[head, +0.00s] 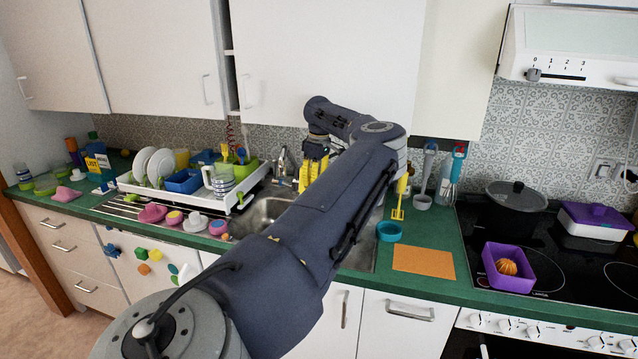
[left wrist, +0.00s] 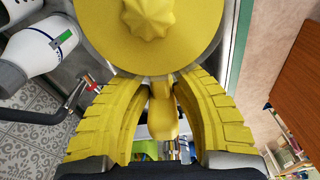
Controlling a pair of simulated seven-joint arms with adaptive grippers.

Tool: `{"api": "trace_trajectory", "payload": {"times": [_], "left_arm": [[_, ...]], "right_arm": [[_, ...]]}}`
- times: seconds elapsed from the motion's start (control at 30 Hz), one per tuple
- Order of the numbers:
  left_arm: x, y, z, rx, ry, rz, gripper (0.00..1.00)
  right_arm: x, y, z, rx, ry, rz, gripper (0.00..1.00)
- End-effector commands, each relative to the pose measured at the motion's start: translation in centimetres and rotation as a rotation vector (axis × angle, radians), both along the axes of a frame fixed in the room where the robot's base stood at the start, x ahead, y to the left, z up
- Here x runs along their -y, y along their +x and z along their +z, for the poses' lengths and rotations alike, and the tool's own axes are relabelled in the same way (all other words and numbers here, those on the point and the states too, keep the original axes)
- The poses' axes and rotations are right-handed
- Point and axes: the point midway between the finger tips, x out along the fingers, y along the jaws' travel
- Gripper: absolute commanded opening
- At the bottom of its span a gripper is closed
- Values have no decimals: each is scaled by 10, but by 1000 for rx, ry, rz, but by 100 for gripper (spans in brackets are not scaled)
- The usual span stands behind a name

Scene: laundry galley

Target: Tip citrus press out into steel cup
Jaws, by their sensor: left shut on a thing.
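In the left wrist view the yellow citrus press (left wrist: 180,40) shows as a round dish with a ribbed cone in its middle, cut off by the top edge. My left gripper (left wrist: 162,82) is shut on its yellow handle (left wrist: 163,118). A grey rim shows just below the dish; I cannot tell whether it belongs to the steel cup. In the head view my left gripper (head: 312,172) is over the sink area, and my arm hides much around it. I cannot make out the steel cup for certain. My right gripper is not in view.
A dish rack (head: 240,203) with plates and a jug stands left of the sink (head: 262,213). A teal bowl (head: 389,231) and an orange mat (head: 424,262) lie to its right. A purple box (head: 510,281) is on the hob. A white bottle (left wrist: 45,48) is near my left gripper.

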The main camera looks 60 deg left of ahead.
Motion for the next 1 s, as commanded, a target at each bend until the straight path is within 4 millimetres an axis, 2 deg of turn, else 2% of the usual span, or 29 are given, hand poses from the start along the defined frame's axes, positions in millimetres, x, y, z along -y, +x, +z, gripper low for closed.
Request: {"api": "trace_trajectory", "payload": {"times": [0.47, 1.0], "left_arm": [[0, 0, 0, -4, 5, -8, 0], [1, 1, -21, -79, 119, -9, 0]], "right_arm": [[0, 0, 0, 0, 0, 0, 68], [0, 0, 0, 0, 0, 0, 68]]}}
